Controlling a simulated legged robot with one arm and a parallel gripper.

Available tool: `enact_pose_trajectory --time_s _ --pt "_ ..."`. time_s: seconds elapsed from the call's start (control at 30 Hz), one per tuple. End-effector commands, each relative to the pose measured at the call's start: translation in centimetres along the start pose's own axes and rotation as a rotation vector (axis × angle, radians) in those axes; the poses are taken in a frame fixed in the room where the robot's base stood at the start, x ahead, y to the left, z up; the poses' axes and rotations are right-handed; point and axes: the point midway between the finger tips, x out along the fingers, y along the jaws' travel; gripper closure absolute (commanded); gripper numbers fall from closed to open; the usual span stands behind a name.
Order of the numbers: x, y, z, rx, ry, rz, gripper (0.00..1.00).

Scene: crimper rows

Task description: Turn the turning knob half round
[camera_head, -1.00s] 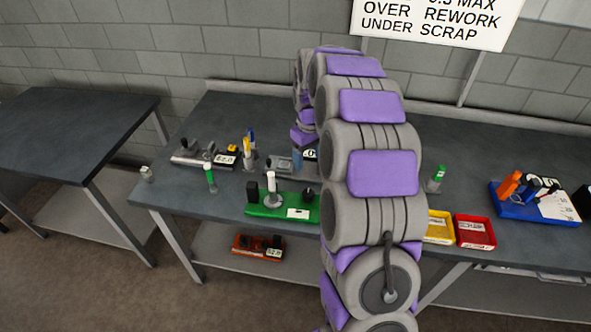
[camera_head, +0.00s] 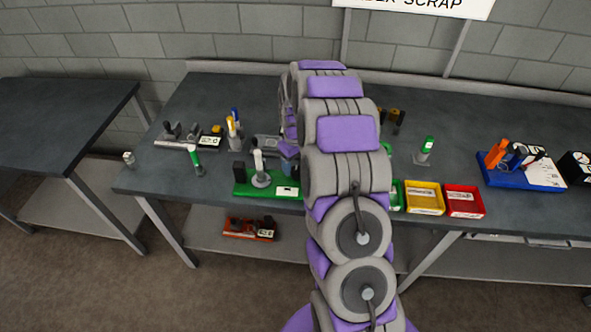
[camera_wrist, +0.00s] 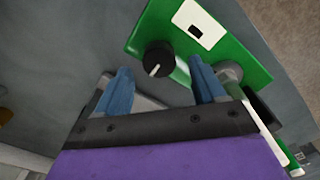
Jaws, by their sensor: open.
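The turning knob (camera_wrist: 157,59) is black and round with a white pointer line, on a green base plate (camera_wrist: 215,50) in the wrist view. The line points down and slightly left there. My gripper (camera_wrist: 163,82) is open, its two blue fingers apart and empty. The knob shows just beyond the gap between the fingertips; I cannot tell the height between them. In the head view the green base (camera_head: 247,190) stands at the bench's front edge with a grey-white lever (camera_head: 259,165). My arm hides the knob there, and only a little of my gripper shows.
A green-capped bottle (camera_head: 427,147), yellow bin (camera_head: 424,197), red bin (camera_head: 464,200) and blue tray (camera_head: 508,180) are to the right. A green marker-like tool (camera_head: 196,160) and a grey device (camera_head: 180,138) are to the left. The bench (camera_head: 245,95) is clear at the back left.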

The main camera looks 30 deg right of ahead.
Motion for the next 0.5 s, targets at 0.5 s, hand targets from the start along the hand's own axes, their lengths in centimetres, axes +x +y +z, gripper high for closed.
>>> enact_pose_trajectory --time_s 0.5 --pt "2.8 -0.1 0.1 0.000 -0.003 -0.002 0.31"
